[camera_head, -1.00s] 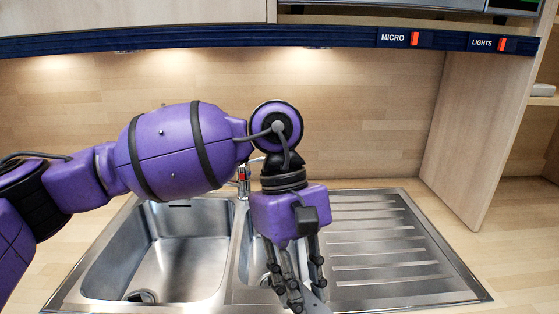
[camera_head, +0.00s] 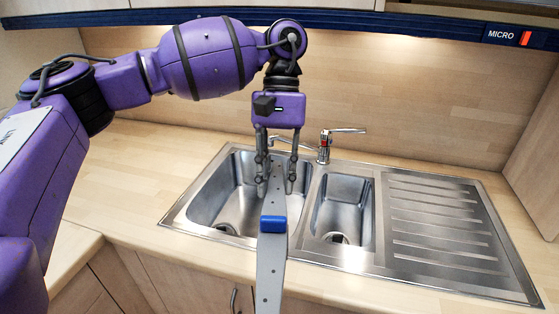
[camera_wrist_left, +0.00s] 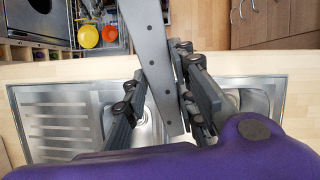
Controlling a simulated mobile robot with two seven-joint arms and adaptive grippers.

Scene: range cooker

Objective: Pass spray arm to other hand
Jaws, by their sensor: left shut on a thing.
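The spray arm (camera_head: 270,268) is a long flat grey bar with small holes and a blue hub (camera_head: 272,224) on it. In the head view it reaches from over the left sink basin toward me, past the counter's front edge, and leaves the picture at the bottom. My left gripper (camera_head: 277,186) points down and is shut on the spray arm's far end. In the left wrist view the bar (camera_wrist_left: 151,50) runs up between my left gripper's fingers (camera_wrist_left: 160,88). My right gripper is in neither view.
A steel sink (camera_head: 400,262) with two basins and a drainboard is set in the wooden counter (camera_head: 130,180). A tap (camera_head: 324,147) stands behind the basins.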

